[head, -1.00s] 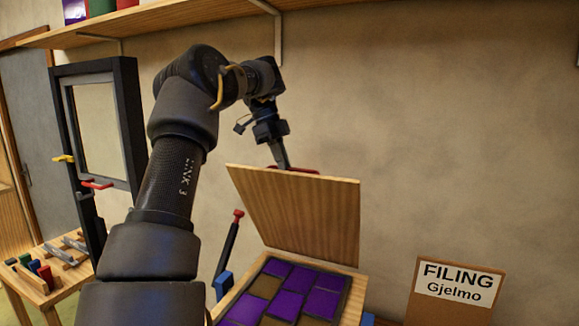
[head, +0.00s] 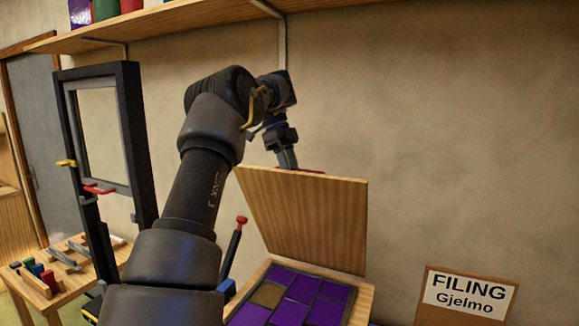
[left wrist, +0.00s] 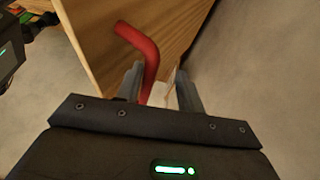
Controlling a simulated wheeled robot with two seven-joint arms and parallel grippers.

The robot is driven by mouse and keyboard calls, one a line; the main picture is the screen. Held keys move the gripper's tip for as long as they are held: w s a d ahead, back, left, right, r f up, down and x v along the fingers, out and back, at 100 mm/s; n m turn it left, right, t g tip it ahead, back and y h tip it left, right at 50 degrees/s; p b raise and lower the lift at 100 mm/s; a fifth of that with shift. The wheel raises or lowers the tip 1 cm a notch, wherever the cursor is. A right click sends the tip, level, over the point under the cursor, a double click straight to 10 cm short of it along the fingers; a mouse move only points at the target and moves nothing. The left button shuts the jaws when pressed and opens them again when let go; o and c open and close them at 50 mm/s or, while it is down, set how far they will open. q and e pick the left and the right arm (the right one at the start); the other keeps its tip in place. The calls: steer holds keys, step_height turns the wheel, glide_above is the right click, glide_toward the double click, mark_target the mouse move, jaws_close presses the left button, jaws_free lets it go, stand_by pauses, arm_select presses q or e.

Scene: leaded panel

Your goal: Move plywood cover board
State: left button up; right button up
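The plywood cover board (head: 305,215) stands raised and tilted at the back of the wooden-framed panel (head: 360,305) in the head view. It fills the left of the left wrist view (left wrist: 100,45). Its red bent handle (left wrist: 146,50) passes between my left fingers, near the left one. My left gripper (left wrist: 160,85) is behind the board's top edge; its fingers stand apart, with a gap beside the handle. In the head view the board hides my left gripper's fingertips. The panel shows purple panes and a brown one. My right gripper is not in view.
A red-tipped dark lever (head: 235,240) stands left of the board. A side table (head: 70,270) with tools and a dark upright frame (head: 100,150) are at the left. A sign reading FILING Gjelmo (head: 465,293) stands right. A shelf (head: 150,25) runs above; the wall between is bare.

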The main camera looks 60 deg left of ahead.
arm_select(q)
steer(key=shift+s+d+r, duration=0.25)
steer(key=shift+s+r, duration=0.05)
steer(key=v, duration=0.7)
steer(key=shift+a+r, duration=0.15)
stand_by(0.5)
